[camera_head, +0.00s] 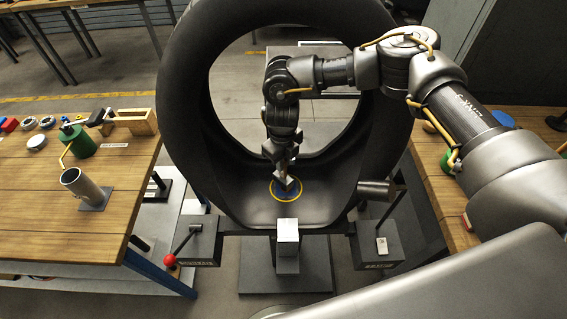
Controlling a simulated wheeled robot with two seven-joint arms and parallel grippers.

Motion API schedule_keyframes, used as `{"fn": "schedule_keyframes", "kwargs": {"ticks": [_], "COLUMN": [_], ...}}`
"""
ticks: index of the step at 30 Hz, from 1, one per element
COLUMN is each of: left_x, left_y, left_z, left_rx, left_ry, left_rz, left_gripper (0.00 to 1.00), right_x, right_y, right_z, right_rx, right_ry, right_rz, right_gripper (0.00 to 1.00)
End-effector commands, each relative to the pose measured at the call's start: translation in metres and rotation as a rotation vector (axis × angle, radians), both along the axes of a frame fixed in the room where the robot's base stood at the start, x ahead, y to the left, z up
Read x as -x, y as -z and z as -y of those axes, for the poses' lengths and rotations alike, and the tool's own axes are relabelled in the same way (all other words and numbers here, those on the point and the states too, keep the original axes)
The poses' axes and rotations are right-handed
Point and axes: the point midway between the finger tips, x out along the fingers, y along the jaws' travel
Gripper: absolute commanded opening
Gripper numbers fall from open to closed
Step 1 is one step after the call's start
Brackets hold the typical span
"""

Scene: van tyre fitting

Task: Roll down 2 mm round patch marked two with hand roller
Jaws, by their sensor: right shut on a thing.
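A large black tyre (182,130) stands upright at the centre. On its inner wall at the bottom lies a round blue patch (286,195) inside a yellow ring; any number on it is too small to read. My right arm reaches in from the right, through the tyre opening. My right gripper (287,178) points down, just over the patch, and is shut on a small tool, which looks like the hand roller. The gripper hides most of the tool and part of the patch, so I cannot tell whether they touch. My left gripper is out of view.
The left wooden table (40,220) holds a grey tube (80,187), a green container (78,140), a wooden block (137,120) and several small discs. Another wooden table (428,175) stands at the right. The tyre stand has a red-knobbed lever (170,260) at its left.

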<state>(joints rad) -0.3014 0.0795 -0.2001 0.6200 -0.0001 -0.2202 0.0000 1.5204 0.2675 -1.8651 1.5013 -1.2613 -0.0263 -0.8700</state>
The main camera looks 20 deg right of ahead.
Motion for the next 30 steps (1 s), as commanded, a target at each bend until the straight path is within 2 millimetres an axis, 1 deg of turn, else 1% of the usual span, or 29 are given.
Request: {"fn": "schedule_keyframes", "kwargs": {"ticks": [1, 9, 13, 16, 30], "left_x": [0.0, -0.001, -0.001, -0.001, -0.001], "left_y": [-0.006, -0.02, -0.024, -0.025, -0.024], "left_z": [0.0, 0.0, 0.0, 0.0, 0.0], "left_rx": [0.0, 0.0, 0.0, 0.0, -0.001], "left_ry": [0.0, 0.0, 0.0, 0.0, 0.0], "left_rz": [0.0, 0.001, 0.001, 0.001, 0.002], "left_gripper": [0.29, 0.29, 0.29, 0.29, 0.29], "right_x": [0.0, -0.001, -0.001, -0.001, -0.001], "right_y": [-0.008, -0.032, -0.041, -0.044, -0.043], "right_z": [0.0, -0.001, -0.001, -0.002, -0.001], "right_rx": [-0.001, -0.001, -0.001, -0.001, -0.001], "right_ry": [0.0, -0.002, -0.003, -0.003, -0.003], "right_rz": [0.0, 0.001, 0.002, 0.001, 0.001], "right_gripper": [0.0, 0.0, 0.0, 0.0, 0.0]}}
